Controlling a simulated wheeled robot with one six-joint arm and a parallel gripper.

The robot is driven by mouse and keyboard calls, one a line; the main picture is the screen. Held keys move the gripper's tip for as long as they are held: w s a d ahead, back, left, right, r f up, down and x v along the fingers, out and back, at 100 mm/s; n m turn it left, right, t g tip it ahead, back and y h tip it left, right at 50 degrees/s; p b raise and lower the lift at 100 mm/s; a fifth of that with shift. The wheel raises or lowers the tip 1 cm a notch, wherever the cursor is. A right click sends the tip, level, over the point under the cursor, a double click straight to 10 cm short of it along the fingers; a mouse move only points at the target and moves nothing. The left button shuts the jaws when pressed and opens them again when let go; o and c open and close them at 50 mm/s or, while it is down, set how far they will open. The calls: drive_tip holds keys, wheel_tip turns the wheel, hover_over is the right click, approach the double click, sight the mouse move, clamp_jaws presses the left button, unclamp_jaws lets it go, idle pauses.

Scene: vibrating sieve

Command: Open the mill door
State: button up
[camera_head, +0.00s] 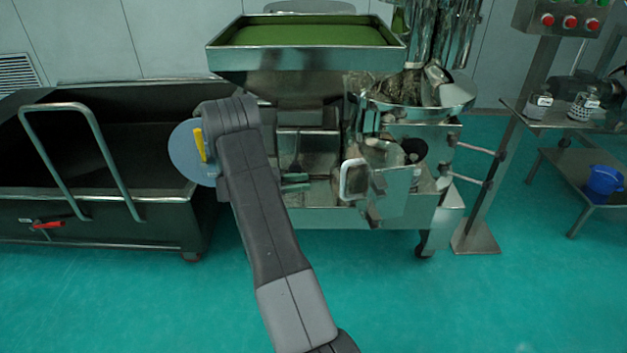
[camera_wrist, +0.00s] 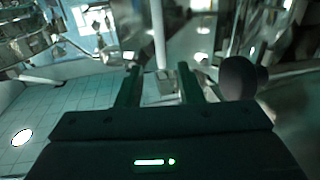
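The mill door (camera_head: 393,192) is a shiny metal panel on the front of the steel machine, below its round bowl. A pale curved handle (camera_head: 346,180) stands out at its left side. The door looks closed, though its edges are hard to make out. My gripper (camera_head: 307,182) is left of the handle, pointing right towards it, with a gap between them. In the wrist view my gripper (camera_wrist: 157,80) has its two fingers apart and nothing between them. A pale bar (camera_wrist: 158,35), which looks like the handle, lies beyond the fingertips, roughly in line with the gap.
A black knob (camera_head: 414,150) sits right of the handle; a dark knob also shows in the wrist view (camera_wrist: 238,78). A dark metal cart (camera_head: 120,228) stands at left. A green-filled hopper (camera_head: 300,60) is above. A control post (camera_head: 480,205) stands at right. The front floor is clear.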

drive_tip(key=shift+a, duration=0.2)
drive_tip(key=shift+c, duration=0.2)
drive_tip(key=c, duration=0.3)
drive_tip(key=shift+s+d+r, duration=0.1)
drive_tip(key=shift+s, duration=0.1)
clamp_jaws()
drive_tip(key=m+t+y+b, duration=0.2)
drive_tip(key=m+t+y, duration=0.2)
drive_tip(key=m+t, duration=0.6)
approach(364, 176)
drive_tip(key=w+d+m+g, duration=0.1)
drive_tip(key=w+d+r+m+g, duration=0.1)
drive_tip(key=w, duration=0.1)
drive_tip(key=shift+w+d+r+m+b, duration=0.15)
drive_tip(key=shift+d+m+b, duration=0.15)
drive_tip(key=shift+b, duration=0.1)
drive_tip(key=shift+w+a, duration=0.55)
drive_tip(key=shift+w, duration=0.3)
drive_tip(key=shift+w+a, duration=0.5)
drive_tip(key=shift+w, duration=0.4)
